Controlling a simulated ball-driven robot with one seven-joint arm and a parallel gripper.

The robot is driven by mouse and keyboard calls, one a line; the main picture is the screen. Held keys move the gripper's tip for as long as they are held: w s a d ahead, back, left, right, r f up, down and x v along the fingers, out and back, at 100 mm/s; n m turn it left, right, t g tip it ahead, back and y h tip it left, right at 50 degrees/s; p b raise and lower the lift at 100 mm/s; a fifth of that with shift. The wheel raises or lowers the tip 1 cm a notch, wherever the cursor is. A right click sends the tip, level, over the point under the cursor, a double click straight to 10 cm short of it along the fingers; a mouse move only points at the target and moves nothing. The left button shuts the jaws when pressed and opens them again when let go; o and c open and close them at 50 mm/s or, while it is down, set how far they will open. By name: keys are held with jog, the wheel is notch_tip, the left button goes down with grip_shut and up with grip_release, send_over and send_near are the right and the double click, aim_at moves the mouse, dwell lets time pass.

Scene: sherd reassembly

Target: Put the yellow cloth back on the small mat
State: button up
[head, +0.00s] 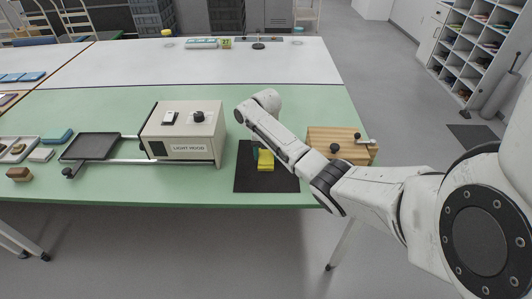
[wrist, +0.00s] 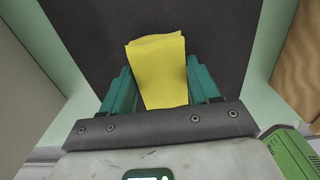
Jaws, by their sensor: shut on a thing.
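The yellow cloth (head: 265,160) is a folded pad over the dark mat in the head view. It also shows between the two teal fingers in the wrist view (wrist: 158,70). My gripper (wrist: 160,92) is shut on the cloth, with one finger along each side of it. The small mat (head: 250,182) is dark and lies flat on the green table. It fills the background behind the cloth in the wrist view (wrist: 215,35). I cannot tell whether the cloth touches the mat. My arm hides part of the mat and most of the gripper in the head view.
A beige box labelled "LIGHT HOOD" (head: 185,133) stands left of the mat, with a dark tray (head: 92,146) beside it. A wooden box (head: 337,142) with black knobs stands to the right. The green table's front edge (head: 150,203) runs just below the mat.

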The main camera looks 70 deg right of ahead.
jog(key=o, duration=0.9)
jog(key=shift+o, duration=0.2)
